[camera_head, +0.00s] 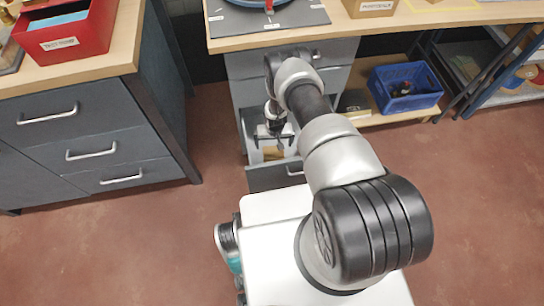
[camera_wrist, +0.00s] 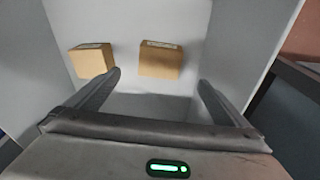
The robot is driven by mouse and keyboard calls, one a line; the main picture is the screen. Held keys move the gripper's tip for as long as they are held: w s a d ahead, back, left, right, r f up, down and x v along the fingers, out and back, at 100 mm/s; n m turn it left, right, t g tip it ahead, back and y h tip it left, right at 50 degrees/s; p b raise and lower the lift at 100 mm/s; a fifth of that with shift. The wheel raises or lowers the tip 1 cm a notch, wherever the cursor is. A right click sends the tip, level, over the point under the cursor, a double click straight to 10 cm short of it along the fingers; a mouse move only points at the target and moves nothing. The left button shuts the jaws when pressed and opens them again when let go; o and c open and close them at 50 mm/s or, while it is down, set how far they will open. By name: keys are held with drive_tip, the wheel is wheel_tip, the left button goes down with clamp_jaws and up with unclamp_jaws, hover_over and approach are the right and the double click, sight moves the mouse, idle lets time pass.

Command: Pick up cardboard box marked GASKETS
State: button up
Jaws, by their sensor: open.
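Two small brown cardboard boxes lie inside an open drawer in the wrist view. One box (camera_wrist: 93,61) is at the left, near the drawer wall. The other box (camera_wrist: 160,61) is near the middle, ahead of the space between my fingers. Both carry a pale label along the upper edge, too small to read, so I cannot tell which is marked GASKETS. My gripper (camera_wrist: 159,80) is open and empty, its fingers apart and clear of both boxes. In the head view my gripper (camera_head: 275,145) points down over the open drawer (camera_head: 275,178).
The drawer's pale walls (camera_wrist: 235,45) stand close on both sides of my gripper. The workbench top (camera_head: 350,20) overhangs behind the drawer. A grey drawer cabinet (camera_head: 90,130) stands at the left. A blue crate (camera_head: 405,88) sits on a low shelf at the right.

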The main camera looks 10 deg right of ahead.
sight(273, 152)
drive_tip(key=f+b, duration=0.1)
drive_tip(key=f, duration=0.1)
drive_tip(key=f+b, duration=0.1)
drive_tip(key=f, duration=0.2)
drive_tip(key=w+f+b, duration=0.1)
drive_tip(key=f, duration=0.2)
drive_tip(key=shift+w+f, duration=0.1)
drive_tip(key=shift+f, duration=0.05)
drive_tip(key=f+b, duration=0.1)
drive_tip(key=f, duration=0.1)
drive_tip(key=w+f+b, duration=0.1)
drive_tip(key=f+b, duration=0.1)
drive_tip(key=f, duration=0.1)
drive_tip(key=shift+d, duration=0.15)
drive_tip(key=shift+r, duration=0.1)
drive_tip(key=c, duration=1.2)
